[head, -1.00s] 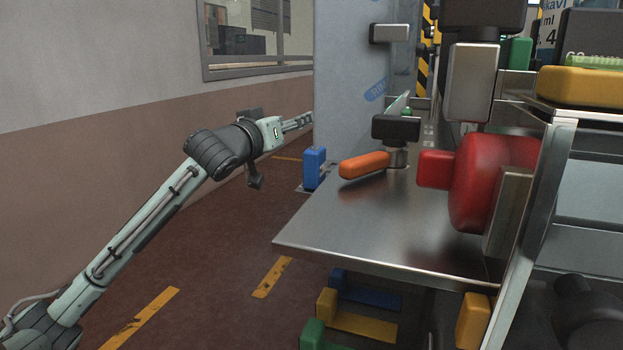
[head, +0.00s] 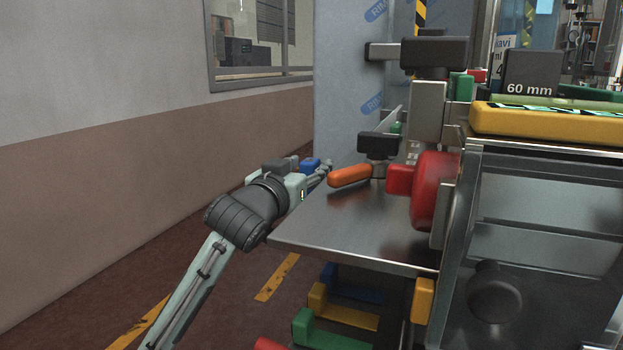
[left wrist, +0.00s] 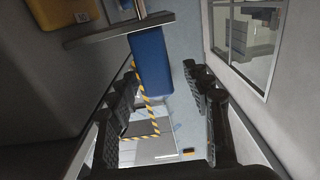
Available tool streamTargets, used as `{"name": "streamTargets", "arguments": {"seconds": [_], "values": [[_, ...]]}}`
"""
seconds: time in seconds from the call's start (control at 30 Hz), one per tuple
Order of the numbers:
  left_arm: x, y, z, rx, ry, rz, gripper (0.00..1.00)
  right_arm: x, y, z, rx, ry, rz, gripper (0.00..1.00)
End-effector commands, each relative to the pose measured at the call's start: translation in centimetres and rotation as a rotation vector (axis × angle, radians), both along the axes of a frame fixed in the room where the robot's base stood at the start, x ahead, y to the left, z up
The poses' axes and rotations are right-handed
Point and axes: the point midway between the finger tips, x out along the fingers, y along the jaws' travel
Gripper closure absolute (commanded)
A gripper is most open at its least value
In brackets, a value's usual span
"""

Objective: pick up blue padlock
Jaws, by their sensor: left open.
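The blue padlock (head: 310,164) is at the far left edge of the steel tabletop, partly hidden behind my left arm. In the left wrist view its blue body (left wrist: 152,62) stands ahead between my two fingers, closer to the finger on the left of the picture. My left gripper (head: 327,168) is at the padlock, with its fingers apart and nothing gripped. In the left wrist view the open gripper (left wrist: 166,84) shows both dark fingers. I cannot tell whether a finger touches the padlock. My right gripper is not in view.
The steel tabletop (head: 330,232) lies just right of my left arm. A film-wrapped panel (head: 345,90) rises behind. The floor (head: 60,310) at the left is clear.

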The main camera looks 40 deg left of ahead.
Motion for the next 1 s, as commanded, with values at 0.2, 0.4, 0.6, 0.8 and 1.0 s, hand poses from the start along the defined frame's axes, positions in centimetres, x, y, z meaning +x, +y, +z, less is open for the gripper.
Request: {"name": "streamTargets", "arguments": {"seconds": [0.2, 0.4, 0.6, 0.8, 1.0], "values": [[3.2, 0.7, -0.3, -0.001, 0.0, -0.001, 0.5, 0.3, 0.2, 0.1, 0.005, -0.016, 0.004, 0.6], [4.8, 1.0, -0.3, 0.0, 0.0, -0.001, 0.5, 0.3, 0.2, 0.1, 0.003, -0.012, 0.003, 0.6], [4.8, 1.0, -0.3, -0.001, 0.0, -0.001, 0.5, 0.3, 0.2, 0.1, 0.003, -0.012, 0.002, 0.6], [4.8, 1.0, -0.3, -0.001, 0.0, -0.001, 0.75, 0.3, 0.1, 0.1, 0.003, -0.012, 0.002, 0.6], [4.8, 1.0, -0.3, -0.001, 0.0, -0.001, 1.0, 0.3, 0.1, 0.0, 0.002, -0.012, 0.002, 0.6]]}}
